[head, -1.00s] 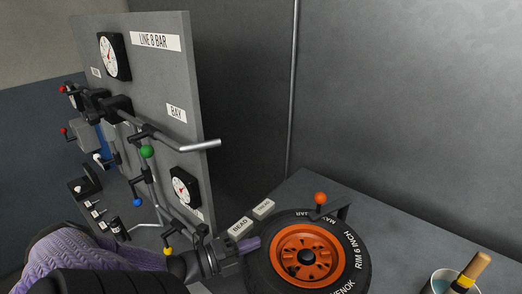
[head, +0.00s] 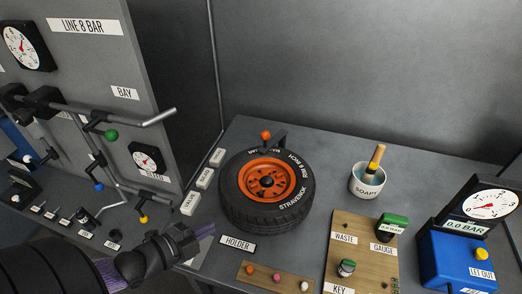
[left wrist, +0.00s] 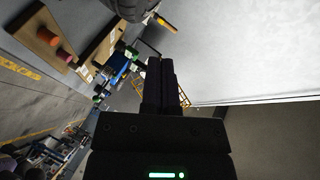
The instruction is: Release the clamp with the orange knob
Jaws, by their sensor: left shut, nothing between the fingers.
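The clamp's orange knob (head: 266,135) stands at the back edge of the tyre in the head view. Its dark bracket (head: 282,143) is beside it, by the rim of the tyre. The tyre (head: 240,208) lies flat on the bench around an orange wheel (head: 250,193). My left gripper (head: 203,232) is shut and empty, in front and to the left of the tyre, apart from the clamp. In the left wrist view its dark fingers (left wrist: 161,85) are together. The clamp cannot be made out there. My right gripper is not in view.
A soap pot (head: 358,188) with a brush stands right of the tyre. A wooden board (head: 350,225) with a gauge and a jar, and a blue gauge box (head: 440,255), are further right. The panel with pipes and levers (head: 170,75) is at left. Small label blocks (head: 204,178) lie left of the tyre.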

